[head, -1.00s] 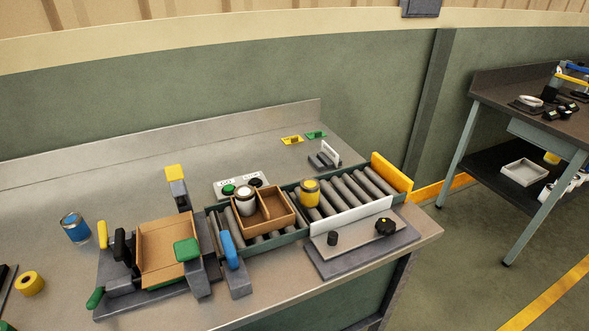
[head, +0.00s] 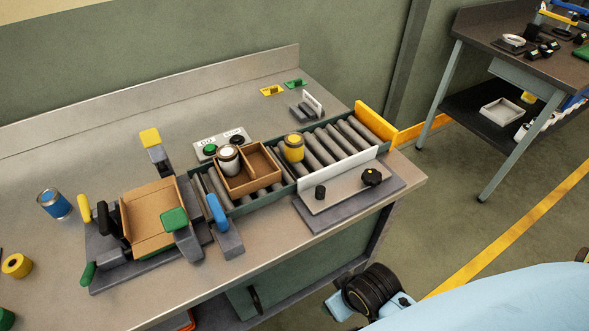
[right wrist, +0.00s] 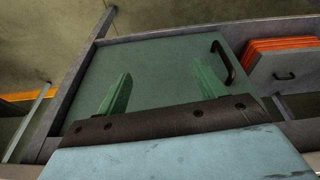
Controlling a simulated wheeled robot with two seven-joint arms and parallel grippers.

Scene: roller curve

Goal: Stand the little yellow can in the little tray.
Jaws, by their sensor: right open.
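The little yellow can (head: 293,148) stands upright on the grey rollers, just right of the little tray. The little brown tray (head: 257,185) sits on the rollers and has a divider. A white-topped can (head: 228,158) stands in its left compartment; the right compartment looks empty. My right arm is at the bottom right of the head view, off the bench's front edge and well away from the can. In the right wrist view my right gripper (right wrist: 160,70) has its two green fingers apart with nothing between them, facing a green cabinet panel. My left gripper is not in view.
A white guide rail (head: 338,169) and yellow end stop (head: 374,122) border the rollers. A blue-handled clamp (head: 217,211) stands before the tray. A cardboard box (head: 150,220) sits in a fixture at left.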

